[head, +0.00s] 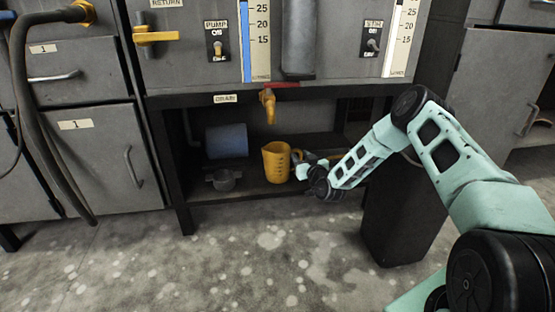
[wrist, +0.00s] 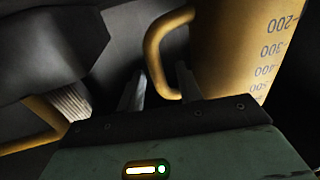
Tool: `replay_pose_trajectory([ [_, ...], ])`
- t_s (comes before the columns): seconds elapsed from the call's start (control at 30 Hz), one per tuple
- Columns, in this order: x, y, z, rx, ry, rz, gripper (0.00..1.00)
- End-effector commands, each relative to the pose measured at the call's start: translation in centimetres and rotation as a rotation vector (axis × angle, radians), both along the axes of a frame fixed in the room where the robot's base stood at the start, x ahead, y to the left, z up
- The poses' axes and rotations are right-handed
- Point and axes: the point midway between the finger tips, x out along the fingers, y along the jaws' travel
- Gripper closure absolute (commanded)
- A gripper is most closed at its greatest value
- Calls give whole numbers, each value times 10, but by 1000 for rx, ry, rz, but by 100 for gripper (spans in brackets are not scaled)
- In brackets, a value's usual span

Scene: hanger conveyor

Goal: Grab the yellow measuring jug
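The yellow measuring jug (head: 275,163) stands upright on the low shelf under the grey control panel, its handle side toward my arm. In the wrist view the jug (wrist: 235,50) fills the upper right, with dark volume numbers on its wall and its handle (wrist: 152,48) near the middle. My gripper (wrist: 160,88) has its two fingers apart, one on each side of the handle's lower part; the right finger appears to be within the handle loop. I cannot tell whether either finger touches it. In the head view my gripper (head: 303,167) is just right of the jug.
A blue cylinder (head: 226,140) and a small grey pot (head: 223,180) sit left of the jug on the shelf (head: 240,192). A yellow drain tap (head: 268,105) with a red handle hangs above the jug. A dark table leg (head: 172,170) stands at the left.

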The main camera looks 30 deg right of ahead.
Motion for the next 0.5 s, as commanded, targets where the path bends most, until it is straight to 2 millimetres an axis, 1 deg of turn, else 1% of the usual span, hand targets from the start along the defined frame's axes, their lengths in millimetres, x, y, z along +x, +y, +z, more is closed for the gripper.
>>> replay_pose_trajectory([
  [0.27, -2, 0, 0, 1, 1, -1, 65],
  [0.3, -2, 0, 0, 1, 1, -1, 67],
  [0.37, -2, 0, -1, 1, 1, -1, 84],
  [0.4, -2, 0, 0, 1, 1, -1, 95],
  [0.43, -2, 0, 0, 1, 1, -1, 100],
  [0.5, -2, 0, 0, 1, 1, -1, 100],
])
